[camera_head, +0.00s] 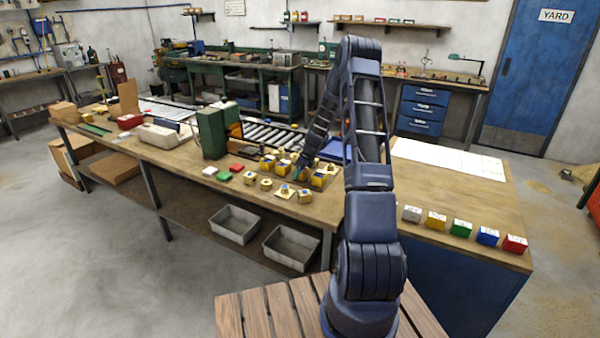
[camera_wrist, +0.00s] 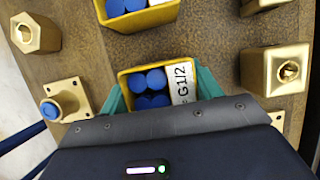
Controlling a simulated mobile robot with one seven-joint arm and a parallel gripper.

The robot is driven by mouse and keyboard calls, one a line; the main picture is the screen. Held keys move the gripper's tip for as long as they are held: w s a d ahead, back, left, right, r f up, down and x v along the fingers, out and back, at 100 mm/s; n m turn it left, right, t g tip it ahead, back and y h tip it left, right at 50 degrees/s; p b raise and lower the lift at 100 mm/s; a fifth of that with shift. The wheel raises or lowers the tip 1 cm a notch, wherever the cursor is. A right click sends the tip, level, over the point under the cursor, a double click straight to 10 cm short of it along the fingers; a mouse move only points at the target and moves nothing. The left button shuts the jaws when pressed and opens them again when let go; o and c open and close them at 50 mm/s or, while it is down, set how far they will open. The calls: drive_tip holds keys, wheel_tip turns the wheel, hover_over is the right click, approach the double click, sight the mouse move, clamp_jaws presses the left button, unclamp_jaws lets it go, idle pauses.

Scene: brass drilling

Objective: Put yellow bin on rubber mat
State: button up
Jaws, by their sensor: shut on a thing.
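A small yellow bin (camera_wrist: 122,82) with blue caps inside and a white G1/2 label sits between the teal fingers of my gripper (camera_wrist: 160,84) in the wrist view. The fingers are shut on its two sides. In the head view my gripper (camera_head: 301,174) is low over the workbench, among yellow bins and brass parts. The held bin cannot be told apart there. Another yellow bin (camera_wrist: 142,17) with blue caps is just beyond the held one. I cannot make out the rubber mat for certain in either view.
A roller conveyor (camera_head: 268,136) lies behind. Several coloured boxes (camera_head: 461,229) line the right bench edge, with bare wood and white paper (camera_head: 450,157) behind.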

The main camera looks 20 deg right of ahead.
drive_tip(key=o, duration=1)
drive_tip(key=v, duration=1.1)
drive_tip(key=s+a+r+n+h, duration=0.1)
drive_tip(key=s+a+r+n, duration=0.3)
drive_tip(key=s+r+n, duration=0.55)
drive_tip(key=s+a+r+n+h, duration=0.1)
drive_tip(key=s+a+r+n, duration=0.35)
drive_tip(key=s+r, duration=0.95)
drive_tip(key=s+r+n, duration=0.1)
drive_tip(key=s+n, duration=0.3)
drive_tip(key=s, duration=0.4)
drive_tip(key=s+r+n+t, duration=0.1)
drive_tip(key=s+n, duration=0.3)
drive_tip(key=s, duration=0.5)
drive_tip(key=s+r+n+h, duration=0.1)
drive_tip(key=s+r+n, duration=0.1)
drive_tip(key=s+n, duration=0.3)
drive_tip(key=shift+s+a+r, duration=0.15)
drive_tip(key=shift+s+r, duration=0.05)
drive_tip(key=shift+s, duration=0.75)
drive_tip(key=shift+s+a+r, duration=0.2)
drive_tip(key=shift+s, duration=0.7)
